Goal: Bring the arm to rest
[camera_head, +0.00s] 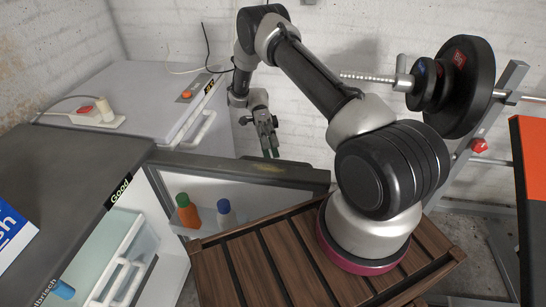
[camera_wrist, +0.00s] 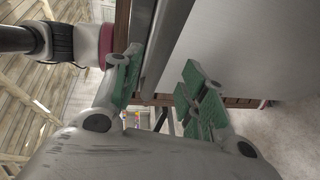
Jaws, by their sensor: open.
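My arm rises from its base on the slatted wooden platform, bends at the top of the view and comes down toward the back wall. My gripper (camera_head: 268,150) hangs pointing down, just behind or above the open fridge door (camera_head: 245,172); the head view does not show the exact gap. It also shows in the wrist view (camera_wrist: 160,70), its green-padded fingers apart with nothing held between them. A grey-white panel and its edge fill the view beyond the fingers.
A white chest freezer (camera_head: 150,95) stands at the back left. The open fridge (camera_head: 125,255) is at the front left, with an orange bottle (camera_head: 187,210) and a white bottle with a blue cap (camera_head: 226,215) in its door. A weight rack with black plates (camera_head: 470,85) stands right.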

